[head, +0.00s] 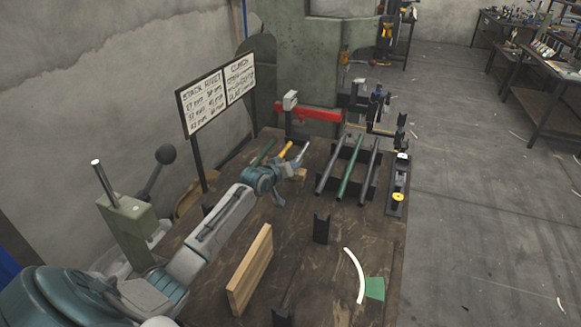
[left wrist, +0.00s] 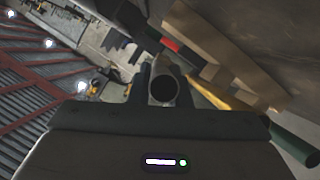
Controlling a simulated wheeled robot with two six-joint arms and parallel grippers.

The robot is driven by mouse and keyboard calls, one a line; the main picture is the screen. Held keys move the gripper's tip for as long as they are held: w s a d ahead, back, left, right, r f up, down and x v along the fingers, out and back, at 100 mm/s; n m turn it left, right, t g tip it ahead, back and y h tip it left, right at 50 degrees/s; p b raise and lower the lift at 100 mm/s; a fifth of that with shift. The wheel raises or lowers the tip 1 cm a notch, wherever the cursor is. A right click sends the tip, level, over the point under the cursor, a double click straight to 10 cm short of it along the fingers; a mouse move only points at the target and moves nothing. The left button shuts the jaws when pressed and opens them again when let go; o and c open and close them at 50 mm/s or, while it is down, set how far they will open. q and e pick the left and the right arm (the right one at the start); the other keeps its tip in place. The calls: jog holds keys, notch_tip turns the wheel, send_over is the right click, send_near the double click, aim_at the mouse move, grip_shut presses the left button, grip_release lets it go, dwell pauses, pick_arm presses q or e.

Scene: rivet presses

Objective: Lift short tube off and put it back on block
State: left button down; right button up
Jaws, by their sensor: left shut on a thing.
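My left gripper (head: 288,172) is over the far left part of the bench. In the left wrist view, its fingers (left wrist: 163,78) are shut on a short grey tube (left wrist: 170,72), whose open end faces the camera. The grey tube also shows in the head view (head: 303,152), to the right of a yellow tube (head: 286,149) and a green tube (head: 263,152). A pale wooden block (head: 301,175) lies close by the gripper, partly hidden. I cannot tell whether the held tube touches the block. My right gripper is not in view.
Several long tubes (head: 350,173) lie on a black rack to the right. A wooden board (head: 250,270) and a black upright bracket (head: 321,229) stand nearer. A two-panel sign (head: 216,90) and a red bar (head: 308,115) are behind.

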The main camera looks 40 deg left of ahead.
pick_arm(q)
jog(key=shift+f+b, duration=0.95)
jog(key=shift+f, duration=0.75)
jog(key=c, duration=1.3)
grip_release()
